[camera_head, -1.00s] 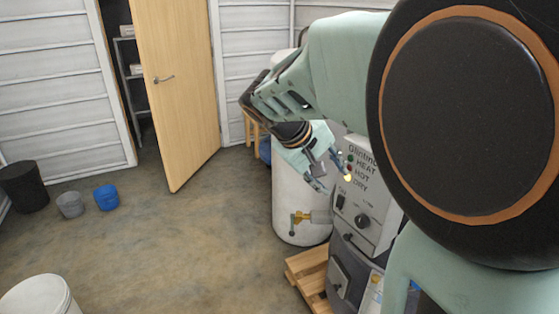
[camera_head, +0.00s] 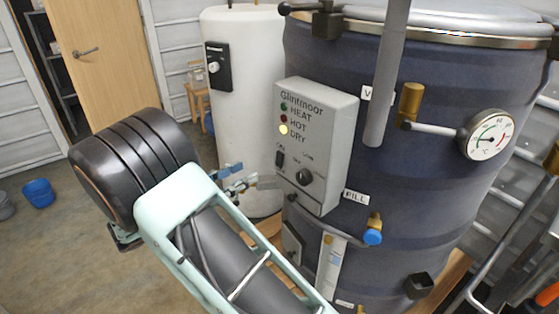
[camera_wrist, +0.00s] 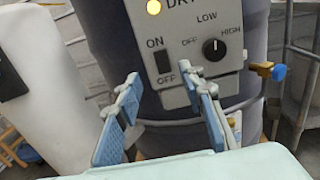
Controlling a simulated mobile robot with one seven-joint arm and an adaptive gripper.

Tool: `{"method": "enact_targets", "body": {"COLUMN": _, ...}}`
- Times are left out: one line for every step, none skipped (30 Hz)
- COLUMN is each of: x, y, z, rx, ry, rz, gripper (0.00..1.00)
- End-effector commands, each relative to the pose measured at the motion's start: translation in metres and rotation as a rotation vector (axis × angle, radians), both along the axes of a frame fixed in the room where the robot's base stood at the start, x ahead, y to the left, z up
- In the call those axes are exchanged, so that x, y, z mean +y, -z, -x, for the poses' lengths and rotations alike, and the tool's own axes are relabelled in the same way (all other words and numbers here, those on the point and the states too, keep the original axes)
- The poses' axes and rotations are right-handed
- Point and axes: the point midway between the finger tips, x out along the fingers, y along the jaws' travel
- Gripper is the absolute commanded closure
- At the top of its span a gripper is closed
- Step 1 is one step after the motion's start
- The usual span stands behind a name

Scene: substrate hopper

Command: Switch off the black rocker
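The black rocker (camera_head: 280,159) is on the front of the grey control box (camera_head: 340,150), left of the round knob (camera_head: 304,177). In the wrist view the rocker (camera_wrist: 162,62) has ON printed above it and OFF below it. I cannot tell which end is pressed in. My gripper (camera_wrist: 161,84) is open and empty, its two blue-padded fingers spread to either side below the rocker in the picture. In the head view my gripper (camera_head: 238,178) is left of the box and slightly below the rocker, apart from it.
The box is on a dark blue tank (camera_head: 420,150) with a gauge (camera_head: 488,134) and a blue-capped valve (camera_head: 373,236). The yellow DRY lamp (camera_head: 283,129) is lit. A white cylinder (camera_head: 240,90) stands behind my gripper. Open floor (camera_head: 80,250) lies to the left.

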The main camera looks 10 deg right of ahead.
Motion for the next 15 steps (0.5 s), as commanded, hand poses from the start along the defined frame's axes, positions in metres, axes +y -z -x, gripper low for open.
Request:
{"method": "enact_targets", "body": {"x": -0.004, "y": 0.0, "z": -0.002, "rx": 0.001, "ry": 0.001, "rz": 0.003, "gripper": 0.64}}
{"method": "enact_targets", "body": {"x": -0.007, "y": 0.0, "z": -0.004, "rx": 0.001, "ry": 0.002, "rz": 0.003, "gripper": 0.64}}
{"method": "enact_targets", "body": {"x": -0.012, "y": 0.0, "z": -0.006, "rx": 0.0, "ry": 0.004, "rz": 0.002, "gripper": 0.64}}
{"method": "enact_targets", "body": {"x": -0.017, "y": 0.0, "z": -0.008, "rx": 0.0, "ry": 0.005, "rz": 0.002, "gripper": 0.64}}
{"method": "enact_targets", "body": {"x": -0.022, "y": 0.0, "z": -0.01, "rx": 0.0, "ry": 0.005, "rz": 0.001, "gripper": 0.64}}
{"method": "enact_targets", "body": {"x": -0.028, "y": 0.0, "z": -0.014, "rx": 0.0, "ry": 0.004, "rz": 0.001, "gripper": 0.64}}
{"method": "enact_targets", "body": {"x": -0.034, "y": 0.0, "z": -0.017, "rx": 0.0, "ry": 0.005, "rz": 0.001, "gripper": 0.64}}
{"method": "enact_targets", "body": {"x": -0.039, "y": 0.0, "z": -0.02, "rx": 0.0, "ry": 0.006, "rz": 0.001, "gripper": 0.64}}
{"method": "enact_targets", "body": {"x": -0.046, "y": 0.0, "z": -0.023, "rx": 0.0, "ry": 0.005, "rz": 0.0, "gripper": 0.64}}
{"method": "enact_targets", "body": {"x": -0.051, "y": 0.0, "z": -0.026, "rx": 0.0, "ry": 0.005, "rz": 0.0, "gripper": 0.64}}
{"method": "enact_targets", "body": {"x": -0.056, "y": 0.0, "z": -0.029, "rx": -0.001, "ry": 0.006, "rz": 0.0, "gripper": 0.64}}
{"method": "enact_targets", "body": {"x": -0.063, "y": 0.0, "z": -0.033, "rx": -0.001, "ry": 0.005, "rz": 0.0, "gripper": 0.64}}
{"method": "enact_targets", "body": {"x": -0.067, "y": 0.0, "z": -0.035, "rx": -0.001, "ry": 0.005, "rz": 0.0, "gripper": 0.64}}
{"method": "enact_targets", "body": {"x": -0.071, "y": 0.0, "z": -0.037, "rx": -0.001, "ry": 0.005, "rz": 0.0, "gripper": 0.64}}
{"method": "enact_targets", "body": {"x": -0.076, "y": 0.0, "z": -0.04, "rx": -0.001, "ry": 0.005, "rz": 0.0, "gripper": 0.64}}
